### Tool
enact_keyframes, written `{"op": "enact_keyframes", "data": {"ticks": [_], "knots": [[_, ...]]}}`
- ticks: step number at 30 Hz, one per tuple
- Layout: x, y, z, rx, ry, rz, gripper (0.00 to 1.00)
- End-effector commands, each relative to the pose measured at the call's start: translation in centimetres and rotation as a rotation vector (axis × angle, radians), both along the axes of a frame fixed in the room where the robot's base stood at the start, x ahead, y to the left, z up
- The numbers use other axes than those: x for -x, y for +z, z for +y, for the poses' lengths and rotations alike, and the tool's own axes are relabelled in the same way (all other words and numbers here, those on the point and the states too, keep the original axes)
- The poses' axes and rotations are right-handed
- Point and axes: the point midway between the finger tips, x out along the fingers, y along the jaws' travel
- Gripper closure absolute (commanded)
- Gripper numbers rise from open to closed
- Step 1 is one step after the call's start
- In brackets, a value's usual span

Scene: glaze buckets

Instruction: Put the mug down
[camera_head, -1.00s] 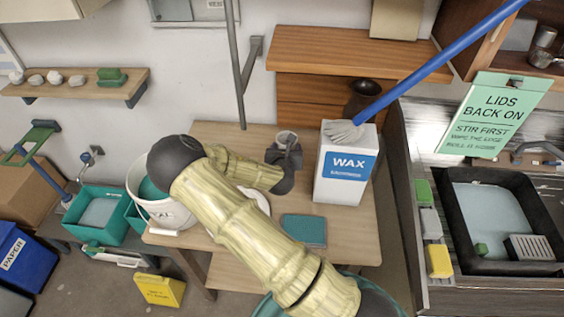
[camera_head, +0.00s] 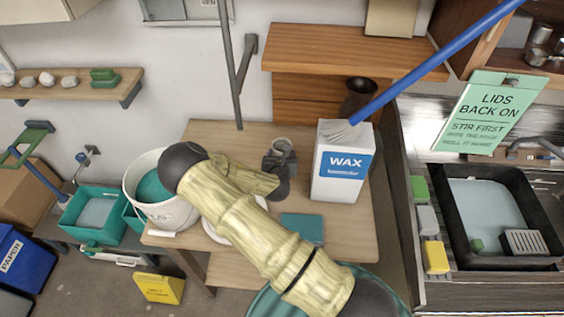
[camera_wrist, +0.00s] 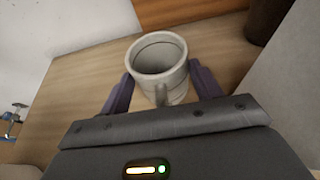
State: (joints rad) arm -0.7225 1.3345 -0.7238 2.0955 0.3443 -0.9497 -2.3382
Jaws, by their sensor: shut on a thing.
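The mug (camera_wrist: 160,62) is light grey with a dark rim line, and its handle faces my wrist in the wrist view. My gripper (camera_wrist: 158,88) is shut on it, with one finger on each side of its body. The mug looks upright, its open top in view and its inside empty. In the head view the mug (camera_head: 282,146) is over the back of the wooden table (camera_head: 345,230), left of the wax box. My gripper (camera_head: 279,160) partly covers it there. Whether its base touches the table cannot be told.
The white wax box (camera_head: 341,183) stands close to the right of the mug. A white bucket (camera_head: 172,215) with teal contents is at the table's left. A teal square (camera_head: 303,229) and a partly hidden white plate (camera_head: 216,229) lie nearer the front.

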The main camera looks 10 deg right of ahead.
Motion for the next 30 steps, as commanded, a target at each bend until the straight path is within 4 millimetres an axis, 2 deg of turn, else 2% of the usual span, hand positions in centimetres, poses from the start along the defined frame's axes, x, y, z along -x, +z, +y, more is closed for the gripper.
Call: {"op": "enact_keyframes", "data": {"ticks": [11, 21, 30], "knots": [[-0.1, -0.4, -0.2, 0.000, -0.004, -0.003, 0.68], [0.0, -4.2, -0.2, 0.000, -0.004, -0.002, 0.68], [0.0, -4.5, -0.1, 0.000, -0.003, -0.003, 0.68]]}}
